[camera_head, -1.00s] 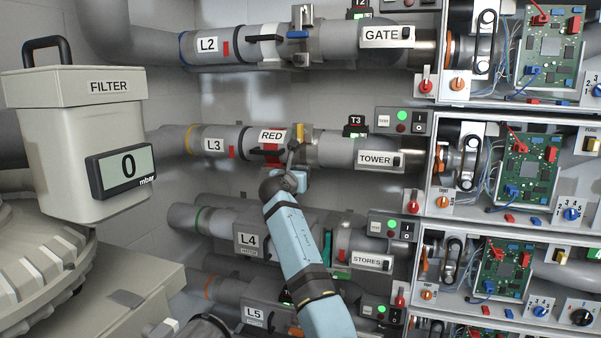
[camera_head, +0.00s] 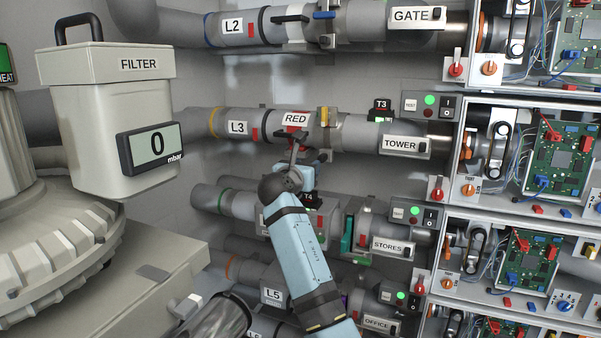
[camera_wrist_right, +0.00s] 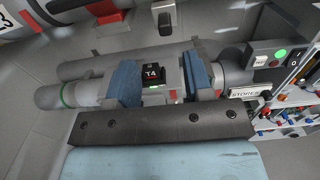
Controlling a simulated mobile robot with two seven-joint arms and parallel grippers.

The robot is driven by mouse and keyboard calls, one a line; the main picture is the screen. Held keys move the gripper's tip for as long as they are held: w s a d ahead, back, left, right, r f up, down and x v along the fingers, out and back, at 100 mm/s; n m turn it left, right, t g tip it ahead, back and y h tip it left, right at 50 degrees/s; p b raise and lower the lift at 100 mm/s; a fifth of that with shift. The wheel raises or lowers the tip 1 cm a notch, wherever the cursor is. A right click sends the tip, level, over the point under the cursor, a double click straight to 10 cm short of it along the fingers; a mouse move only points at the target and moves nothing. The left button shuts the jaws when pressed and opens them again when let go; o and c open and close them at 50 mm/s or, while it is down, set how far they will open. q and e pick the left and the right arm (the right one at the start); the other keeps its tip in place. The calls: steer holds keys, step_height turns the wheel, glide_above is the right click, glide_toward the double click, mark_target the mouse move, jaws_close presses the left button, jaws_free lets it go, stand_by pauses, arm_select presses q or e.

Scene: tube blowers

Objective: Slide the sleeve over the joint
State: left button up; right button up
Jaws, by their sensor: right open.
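My right gripper (camera_head: 306,172) sits below the L3 line in the head view. In the right wrist view its two blue fingers (camera_wrist_right: 160,75) are apart with nothing between them. The black T4 tag (camera_wrist_right: 152,74) of the L4 line shows beyond the gap. The L4 pipe (camera_head: 238,204) is partly hidden by my arm. I cannot tell which collar is the sleeve. My left gripper is out of view.
The FILTER box (camera_head: 112,120) with a display reading 0 stands at the left. L2 (camera_head: 232,27) runs above, and L5 (camera_head: 273,295) below. Open electrical cabinets (camera_head: 478,215) with boards and switches fill the right side. Grey wall shows between the pipes.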

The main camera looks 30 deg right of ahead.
steer(key=shift+v, duration=1.75)
steer(key=shift+f, duration=0.1)
steer(key=s+a+f+m+t+y, duration=0.1)
steer(key=s+a+f+m+y, duration=0.15)
steer(key=f, duration=0.85)
steer(key=s+a+f+m+t+y, duration=0.1)
steer(key=s+f+m+y, duration=0.15)
steer(key=f, duration=0.85)
steer(key=s+a+f+m+g+y, duration=0.1)
steer(key=s+a+f+m+y, duration=0.25)
steer(key=s+f, duration=0.5)
steer(key=s+a+f+m+y, duration=0.2)
steer(key=s+f+m+y, duration=0.15)
steer(key=s+f, duration=0.5)
steer(key=s+a+f+m+g+y, duration=0.1)
steer(key=s+a+f+m+y, duration=0.2)
steer(key=s, duration=0.4)
steer(key=s+a+f+m, duration=0.1)
steer(key=s+f+m, duration=0.2)
steer(key=s+m, duration=0.3)
steer(key=s+a+f+m+g+y, duration=0.1)
steer(key=s+a+f+m+y, duration=0.15)
steer(key=s, duration=0.55)
step_height(320, 180, up, 10)
steer(key=p, duration=1.2)
steer(key=shift+d+h, duration=0.25)
steer(key=shift+h, duration=0.1)
